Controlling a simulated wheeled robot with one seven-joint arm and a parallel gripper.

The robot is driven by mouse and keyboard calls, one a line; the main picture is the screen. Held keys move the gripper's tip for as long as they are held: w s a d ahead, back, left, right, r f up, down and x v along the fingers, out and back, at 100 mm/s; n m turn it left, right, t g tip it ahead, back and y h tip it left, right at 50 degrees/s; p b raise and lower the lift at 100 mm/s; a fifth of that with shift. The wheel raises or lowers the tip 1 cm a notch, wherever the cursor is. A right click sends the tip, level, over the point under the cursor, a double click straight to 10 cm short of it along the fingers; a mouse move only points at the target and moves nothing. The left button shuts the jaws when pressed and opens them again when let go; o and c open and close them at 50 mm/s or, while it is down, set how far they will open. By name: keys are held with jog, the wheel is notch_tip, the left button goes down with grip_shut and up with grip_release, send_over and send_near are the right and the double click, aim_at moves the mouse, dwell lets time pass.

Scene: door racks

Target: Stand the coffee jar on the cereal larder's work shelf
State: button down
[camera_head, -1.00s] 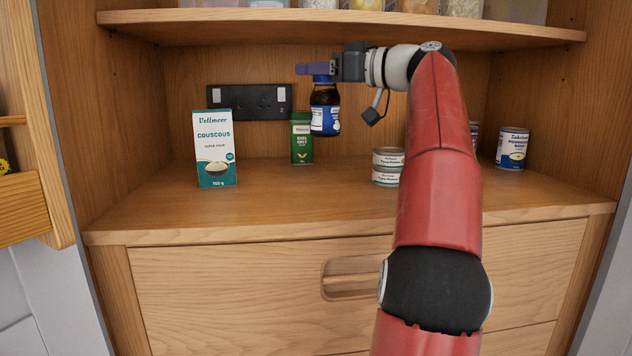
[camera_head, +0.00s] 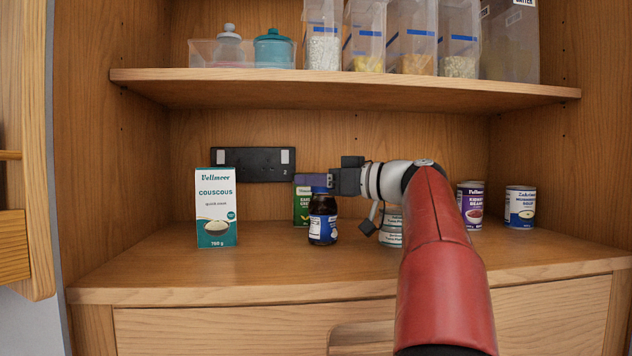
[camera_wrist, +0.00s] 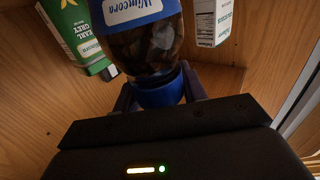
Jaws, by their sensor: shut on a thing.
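The coffee jar (camera_head: 322,222), dark with a blue label and blue lid, is upright at the work shelf (camera_head: 270,268). Its base looks level with the shelf surface; I cannot tell for sure whether it touches. My gripper (camera_head: 320,183) is shut on the jar's lid from the right side. In the wrist view the jar (camera_wrist: 150,45) fills the top middle, with its blue lid (camera_wrist: 160,93) between my fingers (camera_wrist: 160,90).
A couscous box (camera_head: 216,215) stands to the left. A kidney bean tin (camera_head: 471,205) and another tin (camera_head: 520,207) stand farther right. An upper shelf (camera_head: 340,90) holds containers. The shelf's front is clear.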

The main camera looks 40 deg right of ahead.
jog(key=shift+f, duration=0.2)
jog(key=c, duration=0.8)
grip_release()
jog(key=shift+r, duration=0.1)
jog(key=shift+r, duration=0.2)
jog(key=b+v, duration=0.1)
jog(key=v, duration=1.1)
jog(key=shift+f, duration=0.15)
